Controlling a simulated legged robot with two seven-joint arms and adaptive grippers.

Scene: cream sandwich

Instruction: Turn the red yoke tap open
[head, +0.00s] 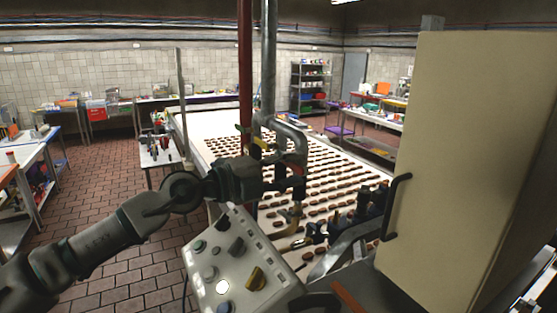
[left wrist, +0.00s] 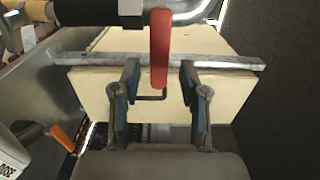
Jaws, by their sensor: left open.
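The red yoke tap handle (left wrist: 159,48) hangs down in the upper middle of the left wrist view, below a grey pipe with a dark fitting. My left gripper (left wrist: 159,70) is open, with one finger on each side of the red handle's lower part. Gaps show between the handle and both fingers; I cannot tell its depth relative to the fingertips. In the head view, my left gripper (head: 288,185) is at the bent pipes, where I cannot make out the red handle. I do not see my right gripper.
A grey control panel (head: 232,266) with knobs stands below my left arm. A cream cabinet (head: 460,150) with a black handle stands at the right. A conveyor with many brown biscuits (head: 330,165) runs behind the pipes. A red upright pipe (head: 245,60) rises beside a grey one.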

